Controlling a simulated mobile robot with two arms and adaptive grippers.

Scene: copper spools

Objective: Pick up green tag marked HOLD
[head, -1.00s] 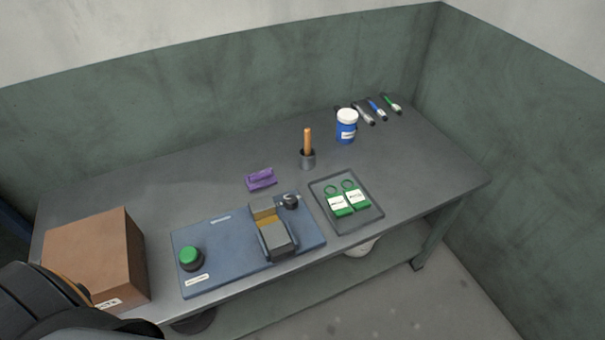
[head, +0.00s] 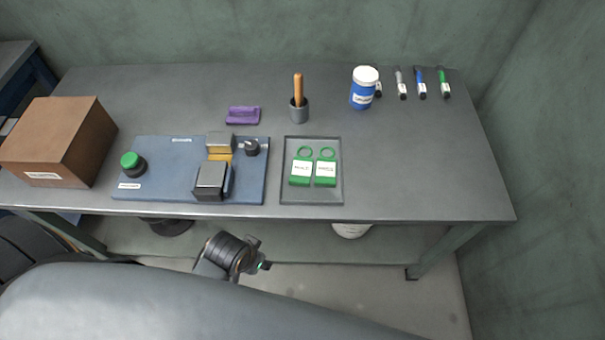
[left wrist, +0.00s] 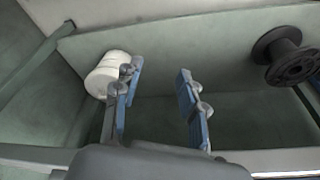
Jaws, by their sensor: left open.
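Two green tags with ring tops and white labels lie side by side in a shallow grey tray (head: 311,198) on the bench: a left tag (head: 301,178) and a right tag (head: 326,180). The label print is too small to read, so I cannot tell which is marked HOLD. In the left wrist view my left gripper (left wrist: 160,70) is open and empty, with its blue-padded fingers apart. In the head view my left wrist shows in front of the bench, nearer than the tags and to their left; its fingers are not clear. My right gripper is not in view.
Left of the tray is a blue board (head: 158,182) with a green button and a clamp-like block. Bench right of the tray is clear. A black spool (left wrist: 287,58) and white roll (left wrist: 108,75) lie below.

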